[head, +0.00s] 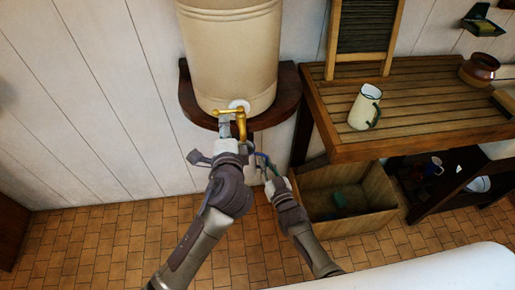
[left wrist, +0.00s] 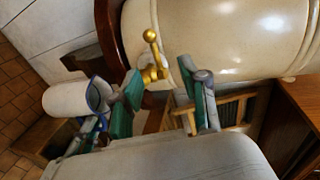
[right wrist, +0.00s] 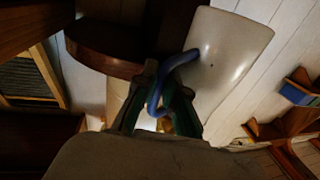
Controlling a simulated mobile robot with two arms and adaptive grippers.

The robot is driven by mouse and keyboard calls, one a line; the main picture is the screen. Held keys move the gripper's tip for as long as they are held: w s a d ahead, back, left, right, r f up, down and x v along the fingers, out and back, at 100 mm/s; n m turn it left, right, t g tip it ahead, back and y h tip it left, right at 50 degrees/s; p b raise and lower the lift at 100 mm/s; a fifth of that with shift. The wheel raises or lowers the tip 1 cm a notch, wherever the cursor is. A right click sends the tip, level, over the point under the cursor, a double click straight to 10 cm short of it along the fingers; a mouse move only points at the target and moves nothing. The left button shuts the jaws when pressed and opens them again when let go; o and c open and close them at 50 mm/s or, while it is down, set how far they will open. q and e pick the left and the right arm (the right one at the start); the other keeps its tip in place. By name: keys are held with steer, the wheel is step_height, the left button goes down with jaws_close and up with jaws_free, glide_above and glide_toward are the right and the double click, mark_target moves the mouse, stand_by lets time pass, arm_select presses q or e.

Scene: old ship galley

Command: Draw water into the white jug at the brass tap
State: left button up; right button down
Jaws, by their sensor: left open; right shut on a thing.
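The brass tap (head: 240,122) sticks out low on the cream water barrel (head: 230,50). My left gripper (head: 225,128) is at the tap, open; in the left wrist view its fingers (left wrist: 165,95) are spread to either side below the brass handle (left wrist: 152,50). My right gripper (right wrist: 160,105) is shut on the blue handle of the white jug (right wrist: 228,50). The jug's pale body and blue rim also show in the left wrist view (left wrist: 68,98), left of the tap. In the head view my left arm mostly hides it; I cannot tell whether it is right under the spout.
The barrel stands on a dark half-round shelf (head: 190,100). A slatted wooden counter (head: 430,105) at right carries another cream jug with a green rim (head: 365,107) and a brown pot (head: 479,69). A wooden crate (head: 345,205) stands below on the tiled floor.

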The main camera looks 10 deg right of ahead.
arm_select(q)
steer(key=w+d+r+m+t+h, duration=0.3)
steer(key=d+r+m+h, duration=0.7)
steer(key=d+r, duration=0.3)
steer(key=s+d+r+m+g+h, duration=0.1)
steer(key=s+d+m+g+h, duration=0.3)
steer(key=m+g, duration=0.55)
steer(key=s+d+r+m+g+h, duration=0.15)
steer(key=d+m+g+h, duration=0.4)
steer(key=m, duration=0.65)
steer(key=m+g+y, duration=0.1)
steer(key=m+y, duration=0.3)
steer(key=y, duration=1.6)
glide_toward(225, 111)
steer(key=x, duration=0.8)
steer(key=shift+w, duration=0.15)
